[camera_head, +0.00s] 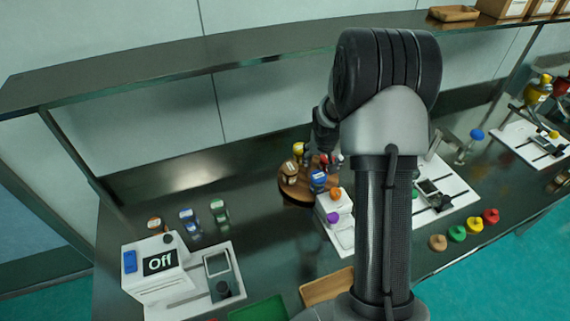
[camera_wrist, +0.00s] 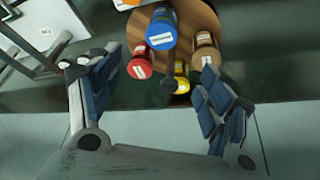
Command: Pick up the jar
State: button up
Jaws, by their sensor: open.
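Several jars stand on a round wooden tray (camera_head: 296,195) on the dark bench: a brown jar (camera_head: 289,173), a yellow jar (camera_head: 298,149), a blue jar (camera_head: 318,181) and a red one, partly hidden. In the wrist view the blue jar (camera_wrist: 163,27), red jar (camera_wrist: 140,65), yellow jar (camera_wrist: 181,77) and brown jar (camera_wrist: 206,50) lie ahead, between the fingers' directions. My gripper (camera_wrist: 160,70) is open, its fingers spread wide on either side of the group. I see nothing held. Which jar the task means is not shown. In the head view my arm hides part of the tray's surroundings.
A white device marked Off (camera_head: 160,263) stands at the left front, with small bottles (camera_head: 190,220) behind it. A shelf (camera_head: 180,68) runs above the bench. Several coloured pieces (camera_head: 474,226) lie at the right front.

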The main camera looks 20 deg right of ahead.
aim_at(318, 175)
jog(key=x, duration=0.5)
jog(key=b+x, duration=0.1)
jog(key=x, duration=0.4)
jog(key=b+x, duration=0.1)
jog(key=x, duration=0.4)
jog(key=shift+a+f, duration=0.15)
jog(key=shift+a, duration=0.15)
jog(key=x, duration=0.3)
jog(key=b+x, duration=0.1)
jog(key=shift+s+f, duration=0.3)
jog(key=shift+s, duration=0.05)
jog(key=shift+w+d+f, duration=0.2)
jog(key=shift+f, duration=0.25)
jog(key=shift+c, duration=0.2)
jog(key=c, duration=1.2)
jog(key=shift+o, duration=0.2)
jog(key=shift+r, duration=0.15)
